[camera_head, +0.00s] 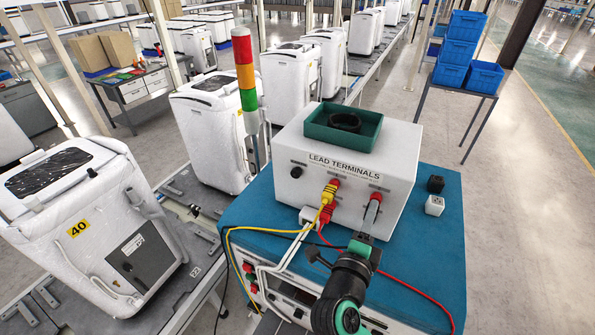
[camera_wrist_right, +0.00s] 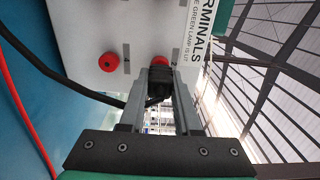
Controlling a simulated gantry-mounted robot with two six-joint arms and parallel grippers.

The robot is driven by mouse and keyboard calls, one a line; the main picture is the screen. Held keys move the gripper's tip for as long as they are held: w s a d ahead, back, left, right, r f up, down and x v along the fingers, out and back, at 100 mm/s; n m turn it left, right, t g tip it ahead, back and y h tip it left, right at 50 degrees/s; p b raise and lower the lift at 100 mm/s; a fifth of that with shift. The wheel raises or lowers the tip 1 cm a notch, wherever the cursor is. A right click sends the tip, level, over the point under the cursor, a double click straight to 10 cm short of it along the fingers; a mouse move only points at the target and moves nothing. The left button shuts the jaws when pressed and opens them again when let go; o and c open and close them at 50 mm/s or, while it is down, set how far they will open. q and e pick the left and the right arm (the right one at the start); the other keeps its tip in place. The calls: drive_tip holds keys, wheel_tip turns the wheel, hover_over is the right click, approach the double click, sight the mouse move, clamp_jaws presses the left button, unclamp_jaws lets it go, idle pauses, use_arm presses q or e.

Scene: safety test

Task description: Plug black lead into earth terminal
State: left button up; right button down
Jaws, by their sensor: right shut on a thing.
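The white box marked LEAD TERMINALS (camera_head: 399,165) stands on a blue-topped unit. My right gripper (camera_head: 372,212) is in front of the box's right-hand red terminal (camera_head: 376,196). In the right wrist view, my right gripper (camera_wrist_right: 158,82) is shut on the black lead's plug (camera_wrist_right: 157,92). The black lead (camera_wrist_right: 88,91) runs off to the left. A red terminal (camera_wrist_right: 160,61) lies just past the fingertips, and another red terminal (camera_wrist_right: 108,62) is to its left. I cannot tell whether the plug touches the terminal. My left gripper is not in view.
A red lead (camera_head: 416,289) trails right. A green tray (camera_head: 319,131) holding a black ring sits on the box. A red-yellow-green lamp tower (camera_head: 245,68) stands left.

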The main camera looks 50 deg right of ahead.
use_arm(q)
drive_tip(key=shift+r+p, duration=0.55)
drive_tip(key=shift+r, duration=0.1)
use_arm(e)
drive_tip(key=shift+v, duration=2.4)
